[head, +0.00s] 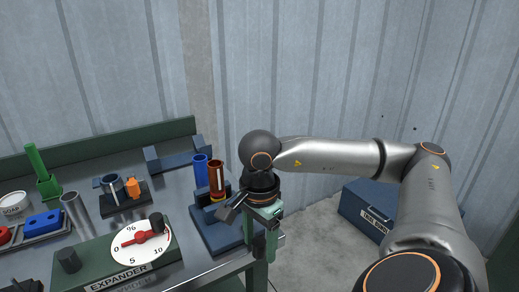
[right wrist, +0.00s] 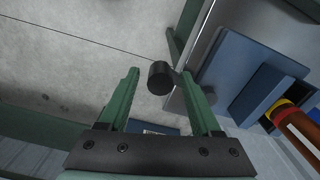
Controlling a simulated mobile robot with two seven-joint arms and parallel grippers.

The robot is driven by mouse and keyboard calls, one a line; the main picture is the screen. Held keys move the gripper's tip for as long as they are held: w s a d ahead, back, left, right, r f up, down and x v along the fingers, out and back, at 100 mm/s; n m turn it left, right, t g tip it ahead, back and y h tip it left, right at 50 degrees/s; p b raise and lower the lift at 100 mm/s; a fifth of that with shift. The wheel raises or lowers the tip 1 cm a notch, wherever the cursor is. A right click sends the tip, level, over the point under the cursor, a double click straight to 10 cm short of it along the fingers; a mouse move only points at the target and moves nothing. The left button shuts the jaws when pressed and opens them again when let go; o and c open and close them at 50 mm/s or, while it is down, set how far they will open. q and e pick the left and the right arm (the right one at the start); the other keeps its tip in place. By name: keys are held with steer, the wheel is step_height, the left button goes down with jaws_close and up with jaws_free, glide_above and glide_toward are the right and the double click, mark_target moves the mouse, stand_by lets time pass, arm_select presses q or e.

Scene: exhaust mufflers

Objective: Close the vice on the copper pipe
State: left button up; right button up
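The copper pipe (head: 216,178) stands upright at the blue vice (head: 212,232) on the right end of the bench. A band shows low on the pipe. In the right wrist view the pipe (right wrist: 300,132) has red and yellow bands and sits at the vice (right wrist: 235,75). A black round-ended vice handle (right wrist: 159,78) sticks out past the bench edge. My right gripper (head: 266,236) is beside the vice, off the bench's right edge. Its green fingers (right wrist: 160,72) are open, with the handle end showing between their tips. Contact cannot be told. My left gripper is not in view.
A blue pipe (head: 200,170) stands behind the copper pipe. The expander box (head: 110,262) with a dial fills the bench front. A green pipe (head: 38,165) and small parts stand left. A blue toolbox (head: 368,212) is on the floor near the corrugated wall.

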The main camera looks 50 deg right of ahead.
arm_select(q)
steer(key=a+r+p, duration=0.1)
steer(key=p, duration=0.1)
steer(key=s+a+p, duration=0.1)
steer(key=p, duration=0.1)
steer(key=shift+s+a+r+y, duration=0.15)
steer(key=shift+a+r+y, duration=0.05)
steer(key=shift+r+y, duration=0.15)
arm_select(e)
step_height(320, 180, up, 12)
steer(key=shift+r, duration=0.2)
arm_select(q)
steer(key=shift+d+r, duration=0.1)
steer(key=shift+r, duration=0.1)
